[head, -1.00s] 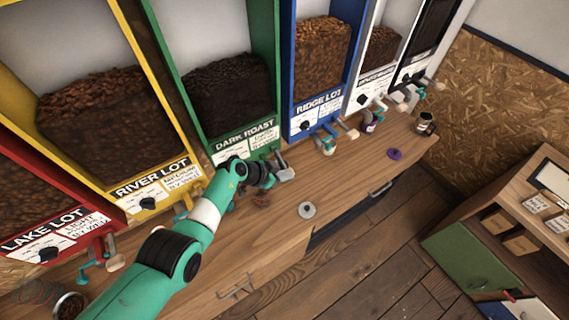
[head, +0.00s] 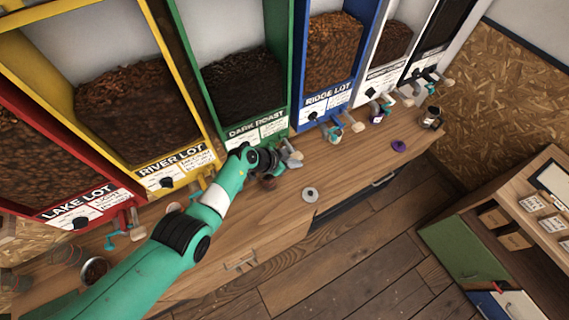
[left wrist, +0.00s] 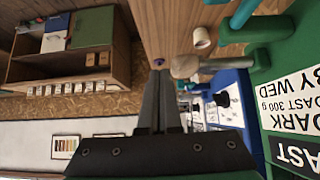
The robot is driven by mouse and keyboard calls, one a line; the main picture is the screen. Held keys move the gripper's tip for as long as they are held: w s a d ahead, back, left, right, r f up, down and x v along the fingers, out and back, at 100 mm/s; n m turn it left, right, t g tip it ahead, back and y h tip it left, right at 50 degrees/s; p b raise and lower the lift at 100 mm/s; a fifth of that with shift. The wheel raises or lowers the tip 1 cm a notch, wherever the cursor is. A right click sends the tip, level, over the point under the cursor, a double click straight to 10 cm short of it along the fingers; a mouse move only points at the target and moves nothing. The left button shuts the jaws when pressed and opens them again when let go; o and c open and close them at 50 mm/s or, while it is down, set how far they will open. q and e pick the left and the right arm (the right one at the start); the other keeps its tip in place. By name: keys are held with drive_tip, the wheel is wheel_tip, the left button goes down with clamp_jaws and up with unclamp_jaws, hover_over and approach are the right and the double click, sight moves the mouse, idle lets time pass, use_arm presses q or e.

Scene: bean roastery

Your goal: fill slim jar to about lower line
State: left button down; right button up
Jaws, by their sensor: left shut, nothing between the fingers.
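My left gripper (head: 271,160) is at the front of the green DARK ROAST bin (head: 243,88), beside its outlet and pale lever (head: 293,157). In the left wrist view the fingers (left wrist: 160,102) are shut with nothing between them. The wooden lever end (left wrist: 185,67) shows just past the fingertips. A reddish-brown round patch (head: 268,182), perhaps beans in a jar, shows just below the gripper, partly hidden by it. I cannot tell whether it is the slim jar, and no lower line can be made out. My right gripper is out of view.
Red LAKE LOT, yellow RIVER LOT and blue RIDGE LOT (head: 333,50) bins line the counter. A bean-filled jar (head: 94,269) stands left, a dark jar (head: 432,117) right.

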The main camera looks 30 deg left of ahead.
use_arm(q)
drive_tip(key=s+r+p, duration=0.1)
drive_tip(key=s+r, duration=0.4)
drive_tip(key=s, duration=0.2)
drive_tip(key=shift+a+r, duration=0.25)
drive_tip(key=shift+a, duration=0.15)
drive_tip(key=shift+s, duration=0.1)
idle(0.5)
